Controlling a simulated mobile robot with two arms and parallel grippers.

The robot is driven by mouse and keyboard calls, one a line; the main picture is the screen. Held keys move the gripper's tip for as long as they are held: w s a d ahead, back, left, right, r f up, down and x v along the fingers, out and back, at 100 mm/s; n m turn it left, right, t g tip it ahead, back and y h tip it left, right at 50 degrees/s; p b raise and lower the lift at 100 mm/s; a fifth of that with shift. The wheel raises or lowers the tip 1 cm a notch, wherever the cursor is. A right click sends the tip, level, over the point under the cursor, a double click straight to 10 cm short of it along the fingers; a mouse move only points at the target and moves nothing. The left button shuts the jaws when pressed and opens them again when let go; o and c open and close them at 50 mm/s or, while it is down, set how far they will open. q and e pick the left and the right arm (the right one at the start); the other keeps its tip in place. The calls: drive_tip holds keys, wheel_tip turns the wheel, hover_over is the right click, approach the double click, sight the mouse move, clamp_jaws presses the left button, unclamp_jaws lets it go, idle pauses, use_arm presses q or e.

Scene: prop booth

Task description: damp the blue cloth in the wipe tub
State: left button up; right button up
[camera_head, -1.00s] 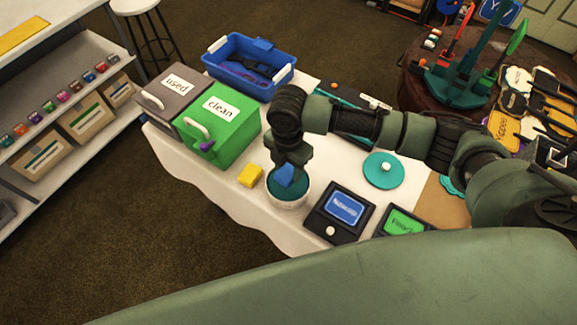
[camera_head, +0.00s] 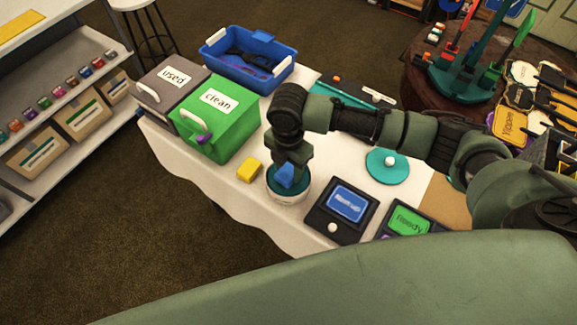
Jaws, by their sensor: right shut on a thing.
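The wipe tub (camera_head: 288,196) is a small round white tub with teal inside, on the white-covered table. My right gripper (camera_head: 287,167) points down over the tub and is shut on the blue cloth (camera_head: 285,177). The cloth is at the tub's mouth; its lower edge meets the teal inside, and I cannot tell how deep it is. A round teal lid (camera_head: 387,165) with a white knob lies flat to the right. My left gripper is not in view.
A yellow block (camera_head: 249,169) sits just left of the tub. Green "clean" (camera_head: 221,130) and grey "used" (camera_head: 160,99) boxes stand further left. A blue bin (camera_head: 285,66) is behind. Dark panels with blue (camera_head: 347,203) and green (camera_head: 408,221) screens lie to the right.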

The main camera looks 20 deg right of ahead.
sight(288, 170)
drive_tip(key=shift+f, duration=0.5)
idle(0.4)
drive_tip(key=shift+s+f, duration=0.1)
idle(2.1)
drive_tip(key=shift+p, duration=0.35)
wheel_tip(288, 170, up, 7)
drive_tip(key=p, duration=0.8)
idle(0.4)
